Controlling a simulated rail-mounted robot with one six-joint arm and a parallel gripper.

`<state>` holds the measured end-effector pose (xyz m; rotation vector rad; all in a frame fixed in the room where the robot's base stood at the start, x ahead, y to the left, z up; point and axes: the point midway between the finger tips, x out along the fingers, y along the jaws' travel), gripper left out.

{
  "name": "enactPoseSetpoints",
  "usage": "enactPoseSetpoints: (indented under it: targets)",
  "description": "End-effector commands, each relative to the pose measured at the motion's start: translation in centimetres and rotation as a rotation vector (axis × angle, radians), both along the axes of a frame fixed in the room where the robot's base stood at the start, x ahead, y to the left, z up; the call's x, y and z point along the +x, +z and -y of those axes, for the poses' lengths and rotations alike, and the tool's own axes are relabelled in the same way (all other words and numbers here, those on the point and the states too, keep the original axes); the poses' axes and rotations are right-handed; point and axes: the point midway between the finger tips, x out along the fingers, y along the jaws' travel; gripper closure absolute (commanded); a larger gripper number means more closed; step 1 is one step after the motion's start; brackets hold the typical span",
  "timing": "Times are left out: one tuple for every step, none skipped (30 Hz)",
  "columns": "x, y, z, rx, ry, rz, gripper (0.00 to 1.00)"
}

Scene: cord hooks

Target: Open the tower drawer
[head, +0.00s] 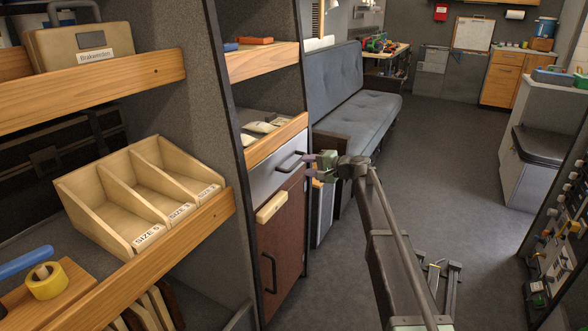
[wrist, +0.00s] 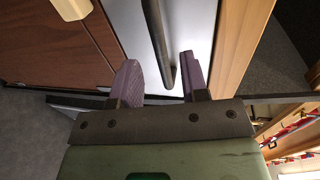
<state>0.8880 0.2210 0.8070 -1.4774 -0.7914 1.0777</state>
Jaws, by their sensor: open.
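The tower drawer has a plain light-grey front (head: 268,180) under an open shelf and looks shut. Its black bar handle (head: 291,162) also shows in the wrist view (wrist: 158,40). My gripper (head: 311,165) is at the right of the handle in the head view, with its purple fingers pointing at the drawer front. In the wrist view my gripper (wrist: 158,68) is open, and the end of the handle lies in the gap between the two fingers. Neither finger visibly closes on the bar. How deep the bar sits between them is hard to tell.
Below the drawer is a brown door (head: 282,240) with a black handle and a cream block (head: 270,207). A shelf (head: 277,137) with small pale items is just above. A wooden divider box (head: 138,195) stands left.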

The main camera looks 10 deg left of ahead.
Motion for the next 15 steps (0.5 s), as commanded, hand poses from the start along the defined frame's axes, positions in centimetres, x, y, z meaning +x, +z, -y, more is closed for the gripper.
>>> enactPoseSetpoints:
  targets:
    - [0.6, -0.6, -1.1, 0.000, 0.003, 0.000, 0.59]
    - [0.9, -0.7, -1.8, 0.000, 0.003, 0.000, 0.59]
    - [1.2, -0.9, -2.6, 0.000, 0.002, 0.001, 0.59]
    - [1.4, -1.0, -3.1, 0.000, 0.002, 0.001, 0.59]
    - [1.6, -1.1, -3.6, -0.001, 0.002, 0.000, 0.59]
    - [1.7, -1.2, -4.1, -0.001, 0.002, 0.000, 0.59]
    - [1.9, -1.2, -4.5, -0.001, 0.002, 0.000, 0.59]
    - [1.9, -1.2, -4.7, -0.001, 0.001, 0.000, 0.59]
    - [2.0, -1.3, -5.0, -0.001, 0.001, 0.000, 0.59]
    - [2.1, -1.3, -5.1, -0.001, 0.000, 0.001, 0.59]
    - [2.1, -1.2, -5.1, -0.001, 0.000, 0.001, 0.59]
    - [2.1, -1.2, -5.2, -0.001, 0.000, 0.001, 0.59]
    - [2.1, -1.2, -5.2, -0.001, 0.000, 0.001, 0.59]
    - [2.1, -1.2, -5.2, -0.001, 0.000, 0.001, 0.59]
    - [2.0, -1.2, -5.1, -0.001, 0.000, 0.001, 0.59]
